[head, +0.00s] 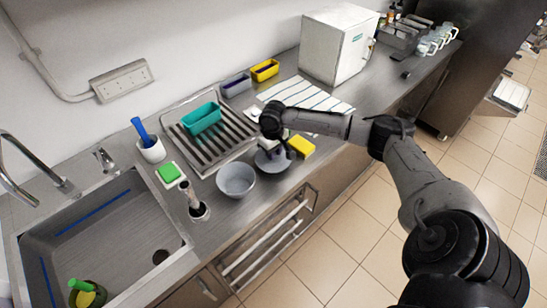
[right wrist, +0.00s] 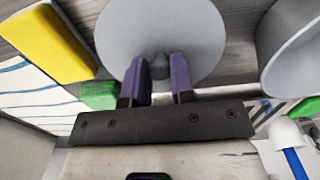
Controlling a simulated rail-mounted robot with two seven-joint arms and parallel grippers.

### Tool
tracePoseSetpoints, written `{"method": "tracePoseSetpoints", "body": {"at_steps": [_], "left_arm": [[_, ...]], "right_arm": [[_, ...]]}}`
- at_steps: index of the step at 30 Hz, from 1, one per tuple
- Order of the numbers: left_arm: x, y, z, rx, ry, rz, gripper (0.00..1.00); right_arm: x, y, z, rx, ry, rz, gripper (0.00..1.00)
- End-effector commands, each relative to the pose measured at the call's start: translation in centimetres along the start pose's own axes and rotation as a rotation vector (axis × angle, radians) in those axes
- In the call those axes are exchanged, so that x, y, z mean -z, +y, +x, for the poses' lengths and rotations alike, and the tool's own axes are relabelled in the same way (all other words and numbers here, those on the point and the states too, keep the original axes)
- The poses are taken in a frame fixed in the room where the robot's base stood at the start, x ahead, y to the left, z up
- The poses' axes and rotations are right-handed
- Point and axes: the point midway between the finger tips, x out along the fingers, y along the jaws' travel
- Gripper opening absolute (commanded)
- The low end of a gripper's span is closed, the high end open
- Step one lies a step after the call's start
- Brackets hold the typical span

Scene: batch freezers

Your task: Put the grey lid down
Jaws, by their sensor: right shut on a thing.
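The grey lid (head: 272,165) is a round disc with a dark knob, between the grey bowl (head: 236,180) and the yellow block (head: 301,146). My right gripper (head: 274,148) is above it. In the right wrist view the purple fingers (right wrist: 160,78) are shut on the lid's knob, with the grey lid (right wrist: 165,28) beyond them. I cannot tell whether the lid touches the counter. The grey bowl (right wrist: 297,45) shows beside it at right, the yellow block (right wrist: 42,42) at left. My left gripper is not in view.
A ribbed drainer (head: 218,149) with a teal tub (head: 201,117) lies behind. A striped cloth (head: 314,98) and a white box (head: 336,45) are further along the counter. A sink (head: 100,235) is at left. The counter's front edge is close to the lid.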

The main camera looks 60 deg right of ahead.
Motion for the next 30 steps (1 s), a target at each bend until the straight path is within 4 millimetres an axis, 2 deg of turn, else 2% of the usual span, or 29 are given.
{"method": "tracePoseSetpoints", "body": {"at_steps": [7,19,20,27,30], "left_arm": [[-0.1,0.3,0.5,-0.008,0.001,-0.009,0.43],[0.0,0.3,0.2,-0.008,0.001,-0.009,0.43],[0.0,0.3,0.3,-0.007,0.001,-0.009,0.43],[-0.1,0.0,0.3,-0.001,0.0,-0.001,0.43],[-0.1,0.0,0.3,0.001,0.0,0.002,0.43]], "right_arm": [[-0.1,0.1,3.0,-0.002,-0.001,0.0,0.0],[-0.1,0.0,3.4,0.0,-0.001,-0.001,0.0],[-0.1,0.0,3.4,0.0,0.0,-0.001,0.26],[-0.1,0.0,3.4,-0.001,0.0,-0.001,0.49],[-0.1,0.0,3.4,-0.001,0.0,-0.001,0.49]]}}
